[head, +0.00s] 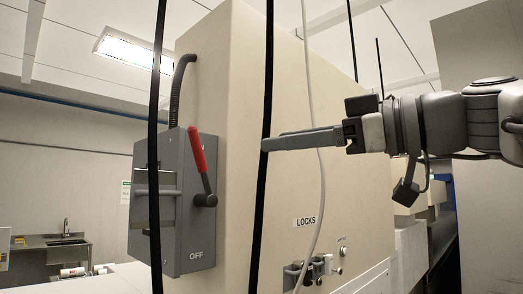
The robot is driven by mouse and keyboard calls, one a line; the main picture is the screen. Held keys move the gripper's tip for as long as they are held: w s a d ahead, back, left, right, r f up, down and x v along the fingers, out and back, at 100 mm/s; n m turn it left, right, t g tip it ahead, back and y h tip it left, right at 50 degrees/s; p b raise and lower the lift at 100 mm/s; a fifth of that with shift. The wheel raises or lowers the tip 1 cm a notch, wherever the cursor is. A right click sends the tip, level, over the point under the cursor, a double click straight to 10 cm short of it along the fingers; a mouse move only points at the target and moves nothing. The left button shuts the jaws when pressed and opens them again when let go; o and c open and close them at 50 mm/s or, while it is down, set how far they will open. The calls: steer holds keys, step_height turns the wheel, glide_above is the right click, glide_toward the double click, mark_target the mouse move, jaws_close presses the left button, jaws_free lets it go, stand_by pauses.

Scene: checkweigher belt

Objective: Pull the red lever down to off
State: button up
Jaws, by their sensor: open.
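The red lever (198,150) is on the right side of a grey switch box (172,235), which is fixed to a large beige cabinet. The lever points up, leaning slightly left, from a dark pivot. The word OFF is printed low on the box, below the pivot. My gripper (266,144) reaches in from the right at about the lever's height, fingers pointing left. It is apart from the lever in the picture and holds nothing visible. Its fingers overlap in this view, so the gap between them is hidden.
Small locks (305,272) sit low on the beige cabinet (225,90). A sink counter (62,248) stands far left.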

mark_target(201, 150)
steer(key=p+x, duration=0.5)
steer(key=x, duration=1.2)
steer(key=shift+s+a, duration=0.1)
steer(key=shift+a, duration=0.15)
steer(key=shift+c, duration=0.3)
jaws_close()
stand_by(0.4)
